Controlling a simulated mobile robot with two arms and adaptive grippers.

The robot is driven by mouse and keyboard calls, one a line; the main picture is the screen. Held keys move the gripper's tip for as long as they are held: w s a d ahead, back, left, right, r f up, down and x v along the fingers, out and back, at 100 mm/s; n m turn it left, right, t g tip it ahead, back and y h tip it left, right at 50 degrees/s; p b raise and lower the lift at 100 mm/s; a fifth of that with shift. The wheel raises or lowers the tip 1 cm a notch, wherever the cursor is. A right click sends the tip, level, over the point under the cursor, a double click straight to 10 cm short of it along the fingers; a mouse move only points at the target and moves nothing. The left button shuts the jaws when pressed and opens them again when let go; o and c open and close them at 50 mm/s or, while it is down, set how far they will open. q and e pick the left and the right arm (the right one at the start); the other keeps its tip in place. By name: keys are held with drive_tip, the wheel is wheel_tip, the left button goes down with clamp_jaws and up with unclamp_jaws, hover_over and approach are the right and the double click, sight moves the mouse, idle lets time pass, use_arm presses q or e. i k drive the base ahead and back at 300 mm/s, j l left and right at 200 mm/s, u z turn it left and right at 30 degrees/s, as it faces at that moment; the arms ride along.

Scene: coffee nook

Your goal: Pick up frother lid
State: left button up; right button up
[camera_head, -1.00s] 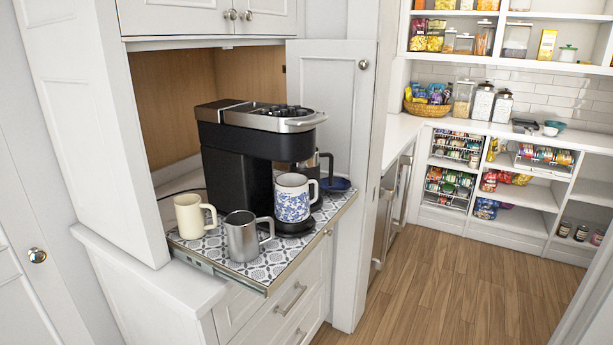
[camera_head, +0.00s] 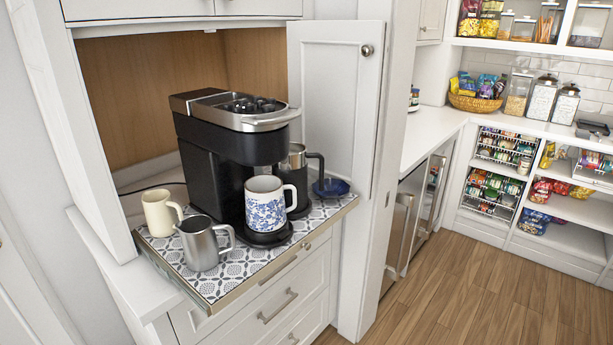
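A dark jug with a black handle and a metallic upper part (camera_head: 298,160) stands at the right side of the coffee maker, partly hidden by the machine and a blue-patterned white mug (camera_head: 264,206). It may be the frother; I cannot make out a separate lid on it. A small dark blue dish-like thing (camera_head: 331,188) sits just right of the jug on the patterned pull-out shelf (camera_head: 262,268). Neither of my grippers is in view.
The black coffee maker (camera_head: 210,160) stands mid-shelf. A cream mug (camera_head: 160,213) and a steel pitcher (camera_head: 202,245) stand at its left front. An open cabinet door (camera_head: 335,100) bounds the shelf's right rear. Wooden floor (camera_head: 470,285) is clear at right.

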sight(293, 170)
drive_tip(key=i+l+u, duration=0.15)
drive_tip(key=l, duration=0.25)
drive_tip(key=i+l+u, duration=0.1)
drive_tip(key=u, duration=0.4)
drive_tip(key=l+u, duration=0.2)
drive_tip(key=u, duration=0.25)
drive_tip(key=i+l+u, duration=0.1)
drive_tip(key=u, duration=0.4)
drive_tip(key=l+u, duration=0.25)
drive_tip(key=u, duration=0.2)
